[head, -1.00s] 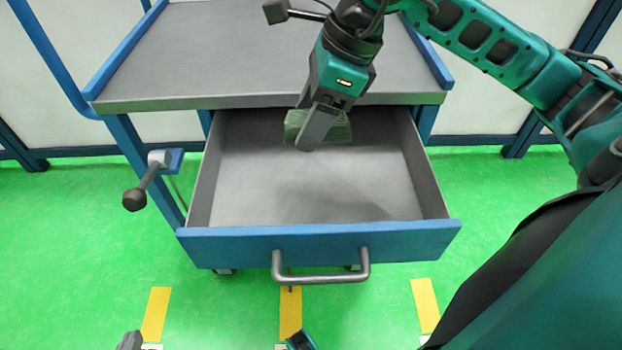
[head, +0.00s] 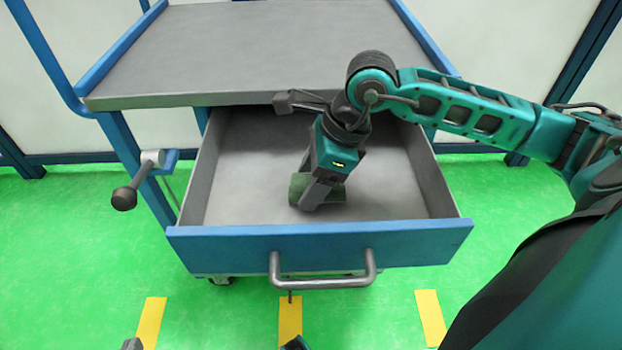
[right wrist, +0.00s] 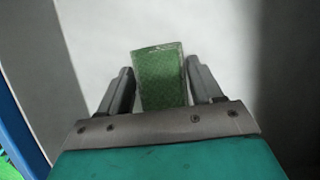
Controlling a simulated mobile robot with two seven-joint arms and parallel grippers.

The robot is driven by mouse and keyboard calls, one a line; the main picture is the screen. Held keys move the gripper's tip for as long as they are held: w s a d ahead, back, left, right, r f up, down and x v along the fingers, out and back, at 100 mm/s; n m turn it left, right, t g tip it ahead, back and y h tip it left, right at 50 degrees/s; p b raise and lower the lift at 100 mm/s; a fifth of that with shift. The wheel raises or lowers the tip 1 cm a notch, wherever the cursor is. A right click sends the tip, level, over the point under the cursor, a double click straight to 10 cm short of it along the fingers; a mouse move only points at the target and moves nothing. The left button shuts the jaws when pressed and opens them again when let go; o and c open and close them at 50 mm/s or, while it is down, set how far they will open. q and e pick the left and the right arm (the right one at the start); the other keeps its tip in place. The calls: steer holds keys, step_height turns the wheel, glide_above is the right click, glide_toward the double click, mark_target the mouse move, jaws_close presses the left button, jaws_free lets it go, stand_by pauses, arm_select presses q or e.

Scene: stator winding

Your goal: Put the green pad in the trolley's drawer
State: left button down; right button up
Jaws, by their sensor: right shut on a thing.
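The green pad (head: 331,190) is a small dark green block. It is between the fingers of my right gripper (head: 311,198), which is shut on it inside the drawer's outline. The pad also shows between the two fingers in the right wrist view (right wrist: 160,80). I cannot tell whether the pad touches the drawer floor. The trolley's drawer (head: 240,190) is pulled open, with a grey floor and a blue front. Apart from the pad and gripper, it looks empty. Only small parts of what may be my left arm (head: 132,344) show at the bottom edge; its fingers cannot be made out.
The trolley's grey top (head: 260,50) is bare and overhangs the back of the drawer. A bar handle (head: 322,283) is on the drawer front. A dark knob on a lever (head: 125,198) sticks out at the left. The green floor has yellow marks (head: 430,315).

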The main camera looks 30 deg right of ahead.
steer(key=shift+f, duration=0.15)
steer(key=o, duration=1)
arm_select(q)
steer(key=shift+f, duration=0.2)
arm_select(e)
steer(key=shift+r, duration=0.3)
arm_select(q)
steer(key=p, duration=0.1)
steer(key=a+r+p, duration=0.1)
steer(key=shift+s+y+p, duration=0.25)
steer(key=shift+y+p, duration=0.05)
arm_select(e)
steer(key=v, duration=1.1)
steer(key=shift+s+d+r, duration=0.1)
steer(key=shift+r, duration=0.3)
arm_select(q)
steer(key=shift+s+r, duration=0.1)
steer(key=shift+r, duration=0.05)
arm_select(e)
steer(key=shift+s, duration=0.1)
